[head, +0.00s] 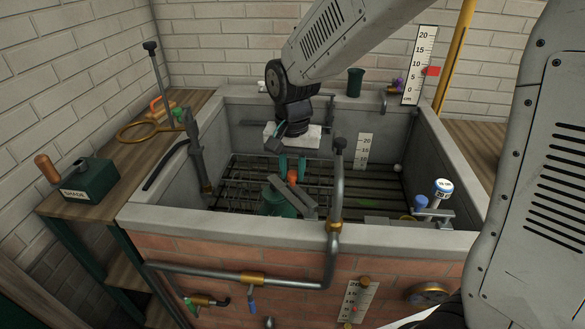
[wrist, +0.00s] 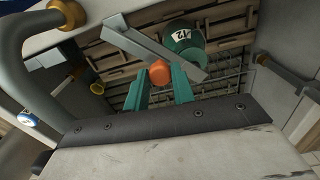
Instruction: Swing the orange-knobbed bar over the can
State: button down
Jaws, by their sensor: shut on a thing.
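The orange knob (wrist: 160,73) sits between the two teal fingertips of my gripper (wrist: 162,84), which is shut on it. It also shows in the head view (head: 292,177), below my gripper (head: 292,168) inside the stone basin. The knob is on a flat grey bar (wrist: 133,40), which also shows in the head view (head: 306,203). A green can (wrist: 184,35) with a white label reading 12 is beside the bar in the wrist view, and the bar crosses its edge. In the head view the can (head: 276,203) is partly hidden by the bar.
The basin (head: 180,215) has high walls and a dark slatted rack (head: 345,190). A bent grey pipe (head: 337,190) rises at its front wall. A blue-capped white dial (head: 442,188) stands at the right rim. A grey lever (head: 195,150) stands on the left.

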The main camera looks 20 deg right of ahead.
jog(key=c, duration=1.2)
grip_release()
jog(key=shift+o, duration=0.2)
notch_tip(320, 180, up, 8)
jog(key=shift+f, duration=0.1)
jog(key=shift+d, duration=0.1)
jog(key=s+d+r+n, duration=0.1)
jog(key=s+d, duration=0.2)
jog(key=s, duration=0.5)
jog(key=s+d+r+n, duration=0.1)
jog(key=s+d, duration=0.3)
jog(key=s, duration=0.4)
jog(key=s+d+r+n+t, duration=0.1)
jog(key=s+d+n, duration=0.2)
jog(key=s, duration=0.5)
jog(key=shift+d+r, duration=0.3)
jog(key=shift+d, duration=0.35)
